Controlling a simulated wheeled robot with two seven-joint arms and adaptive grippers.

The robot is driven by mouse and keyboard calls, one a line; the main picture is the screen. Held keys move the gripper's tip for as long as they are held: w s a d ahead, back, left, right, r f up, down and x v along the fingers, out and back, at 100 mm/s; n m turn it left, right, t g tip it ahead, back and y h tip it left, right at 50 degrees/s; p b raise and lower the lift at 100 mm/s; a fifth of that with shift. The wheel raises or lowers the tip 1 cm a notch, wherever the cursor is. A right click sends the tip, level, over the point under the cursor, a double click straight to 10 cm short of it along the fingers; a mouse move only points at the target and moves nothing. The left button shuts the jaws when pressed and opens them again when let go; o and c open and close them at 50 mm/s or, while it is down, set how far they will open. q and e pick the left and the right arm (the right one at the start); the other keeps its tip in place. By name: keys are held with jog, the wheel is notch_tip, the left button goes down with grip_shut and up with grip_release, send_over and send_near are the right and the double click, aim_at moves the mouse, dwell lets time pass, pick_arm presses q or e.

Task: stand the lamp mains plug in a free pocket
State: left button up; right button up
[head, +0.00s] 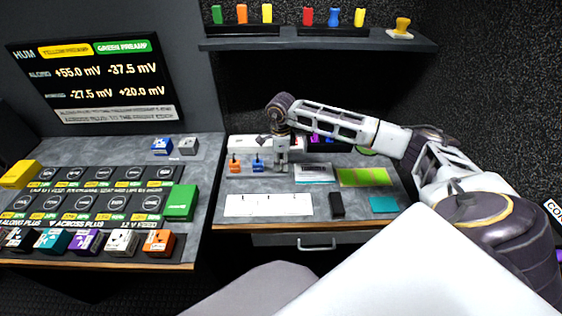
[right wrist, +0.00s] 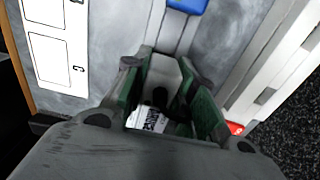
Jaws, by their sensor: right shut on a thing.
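My right gripper (head: 282,167) is low over the grey bench, just right of the blue plug. In the right wrist view its green-lined fingers (right wrist: 170,100) are shut on a plug (right wrist: 152,121) with a white printed label, which I take to be the lamp mains plug. The fingers hide most of it, and I cannot tell whether it touches the bench. The blue plug (head: 258,164) and an orange plug (head: 235,164) stand to the left. A white sheet (head: 268,205) with outlined areas lies in front. I cannot make out clear pockets. My left gripper is not in view.
A long white unit (head: 250,142) stands behind the plugs. A printed card (head: 313,173), a green board (head: 364,177), a black block (head: 336,205) and a teal pad (head: 383,204) lie on the right. A shelf (head: 320,45) hangs above. Colored blocks fill the left bench.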

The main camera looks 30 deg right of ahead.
jog(key=shift+f+b, duration=0.45)
jog(key=shift+f, duration=0.25)
jog(key=o, duration=1.1)
jog(key=shift+r, duration=0.1)
jog(key=shift+r, duration=5.9)
jog(key=shift+r, duration=0.15)
notch_tip(320, 180, up, 9)
jog(key=p, duration=0.9)
send_over(281, 158)
jog(key=shift+r+p, duration=0.45)
jog(key=shift+p, duration=0.1)
